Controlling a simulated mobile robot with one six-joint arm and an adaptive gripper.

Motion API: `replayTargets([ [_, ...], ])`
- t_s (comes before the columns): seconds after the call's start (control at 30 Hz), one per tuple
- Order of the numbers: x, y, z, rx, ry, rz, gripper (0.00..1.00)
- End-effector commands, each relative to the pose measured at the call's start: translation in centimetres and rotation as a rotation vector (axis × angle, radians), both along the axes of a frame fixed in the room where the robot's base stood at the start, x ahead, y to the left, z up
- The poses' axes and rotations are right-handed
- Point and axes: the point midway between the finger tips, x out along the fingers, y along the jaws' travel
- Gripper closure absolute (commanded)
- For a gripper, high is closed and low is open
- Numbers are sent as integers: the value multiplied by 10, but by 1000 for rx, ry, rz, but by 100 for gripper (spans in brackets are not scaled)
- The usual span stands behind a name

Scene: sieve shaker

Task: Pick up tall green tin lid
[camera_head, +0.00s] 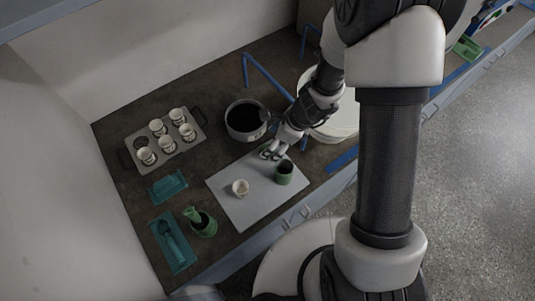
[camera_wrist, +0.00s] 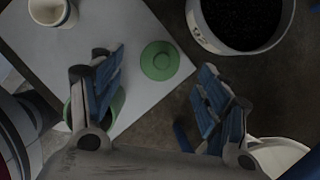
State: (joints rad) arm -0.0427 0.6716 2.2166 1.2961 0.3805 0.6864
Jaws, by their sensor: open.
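The green lid (camera_wrist: 160,60) is a flat disc with a small round knob. It lies on the grey board (camera_wrist: 150,103), near its edge. My gripper (camera_wrist: 158,72) is open, with the lid showing between its two fingers in the wrist view; I cannot tell the height above it. In the head view my gripper (camera_head: 269,153) is over the board's far corner and mostly hides the lid. The green tin (camera_head: 284,173) stands open on the board beside my gripper, with dark contents. In the wrist view the left finger partly covers the tin.
A white cup (camera_head: 240,188) stands on the board. A pot with dark contents (camera_head: 245,121) is close behind my gripper. A rack of several cups (camera_head: 178,154), teal trays (camera_head: 169,187) and a green jug (camera_head: 203,224) stand left. A white round object (camera_head: 343,121) is at right.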

Motion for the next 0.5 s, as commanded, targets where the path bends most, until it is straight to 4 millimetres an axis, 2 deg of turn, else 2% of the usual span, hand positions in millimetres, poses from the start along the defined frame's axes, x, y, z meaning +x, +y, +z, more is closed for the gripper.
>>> replayTargets([
  [0.27, 3, 5, -17, 0, 0, 0, 30],
  [0.5, 9, 17, -51, 0, 0, 1, 30],
])
